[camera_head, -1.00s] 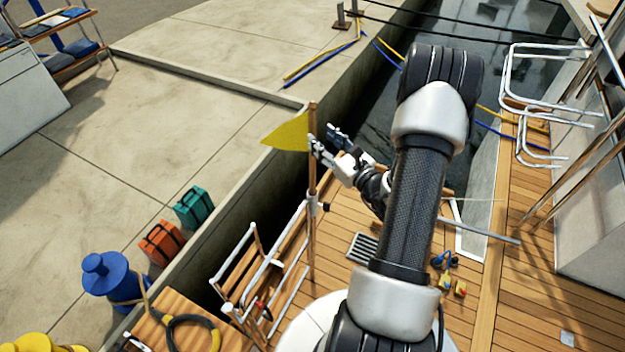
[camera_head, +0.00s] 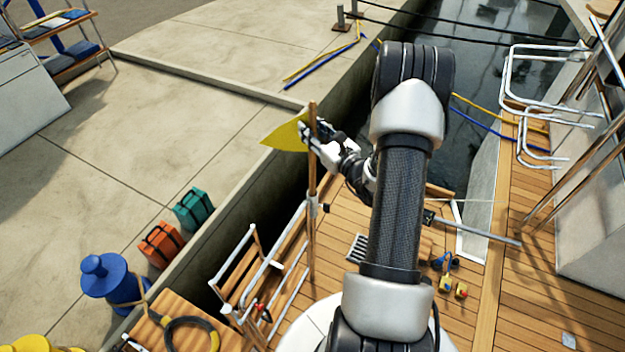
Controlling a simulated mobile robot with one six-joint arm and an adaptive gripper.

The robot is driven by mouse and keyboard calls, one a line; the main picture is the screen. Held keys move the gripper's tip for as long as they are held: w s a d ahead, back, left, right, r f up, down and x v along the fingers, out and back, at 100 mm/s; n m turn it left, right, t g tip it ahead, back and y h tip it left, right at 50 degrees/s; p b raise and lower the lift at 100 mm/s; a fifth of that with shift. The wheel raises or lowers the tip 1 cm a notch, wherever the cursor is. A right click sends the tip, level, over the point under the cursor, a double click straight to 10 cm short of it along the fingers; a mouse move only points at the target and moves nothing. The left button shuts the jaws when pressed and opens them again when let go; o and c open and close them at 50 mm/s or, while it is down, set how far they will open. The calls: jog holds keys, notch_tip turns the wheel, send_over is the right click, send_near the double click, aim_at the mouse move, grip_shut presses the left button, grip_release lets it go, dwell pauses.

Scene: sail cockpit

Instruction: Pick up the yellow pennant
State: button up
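The yellow pennant (camera_head: 282,136) is a triangular flag on the upper part of a thin wooden staff (camera_head: 312,175), its tip pointing left. The staff stands upright at the boat's rail. My gripper (camera_head: 308,130) is at the staff near its top, at the pennant's right edge. One fingertip overlaps the yellow cloth in this view. The fingers look spread, but the staff and my gripper's body hide part of them. I cannot tell whether they touch the pennant or staff.
A metal rail with wooden slats (camera_head: 240,275) stands below the staff. Concrete quay (camera_head: 190,90) lies left, with teal (camera_head: 193,208) and orange (camera_head: 161,243) cases and a blue bollard (camera_head: 112,280). Dark water separates quay and wooden deck (camera_head: 490,300). White tubular rails (camera_head: 530,100) stand right.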

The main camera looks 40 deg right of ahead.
grip_shut()
dwell(0.6)
